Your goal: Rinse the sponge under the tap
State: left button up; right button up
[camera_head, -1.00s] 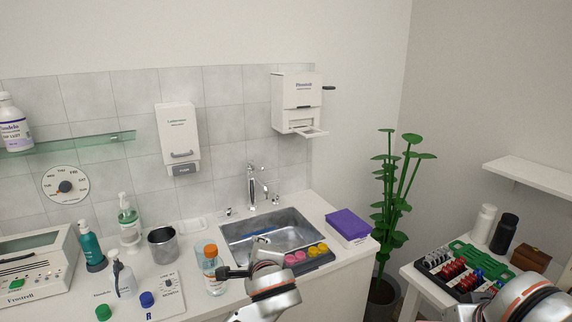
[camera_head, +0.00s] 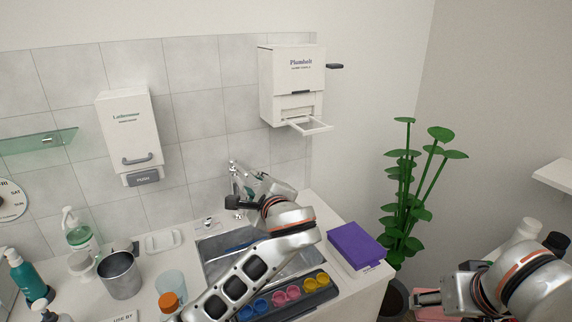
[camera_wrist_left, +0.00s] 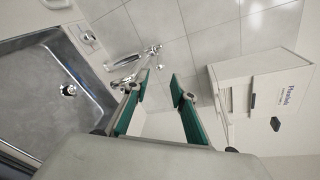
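The chrome tap (camera_head: 235,168) stands behind the sink (camera_head: 211,250), partly hidden by my left arm; it also shows in the left wrist view (camera_wrist_left: 128,62). My left gripper (camera_wrist_left: 160,80) is open and empty, its two green-lined fingers apart, pointing toward the tap; in the head view (camera_head: 246,180) it is above the back of the sink. I cannot pick out a sponge for certain. A small blue thing (camera_head: 238,247) lies in the sink, mostly hidden by my arm. My right gripper (camera_head: 447,292) is at the lower right; its fingers are not clear.
A tray of coloured cups (camera_head: 287,296) lies along the sink's front. Wall dispensers (camera_head: 130,135) (camera_head: 291,85) hang above. A plant (camera_head: 405,190) stands right.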

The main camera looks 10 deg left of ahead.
aim_at(245, 174)
pick_arm(q)
jog(key=x, duration=1.2)
jog(key=shift+s, duration=0.1)
grip_shut()
